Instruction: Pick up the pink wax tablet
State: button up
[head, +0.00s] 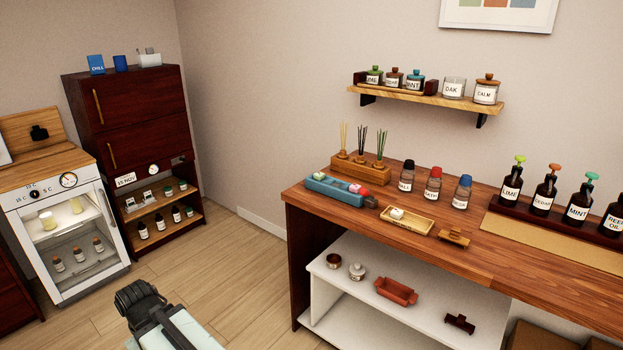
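A small pink tablet (356,188) sits at the right end of a blue tray (322,187) on the wooden workbench. A second, redder piece appears to be right beside it; they are too small to separate clearly. My arm shows at the lower left, with the dark end that looks like my gripper (140,297) over the floor, far from the bench and the tray. Its fingers cannot be made out, so I cannot tell whether it is open or shut. No object shows in it.
Reed diffusers (361,160) stand behind the tray. Three capped bottles (433,186) and a wooden tray (407,222) with a pale tablet stand to its right. The floor (235,270) left of the bench is clear.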

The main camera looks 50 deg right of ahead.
aim_at(354, 188)
jog(key=u, duration=0.1)
jog(key=i, duration=0.85)
jog(key=z, duration=0.15)
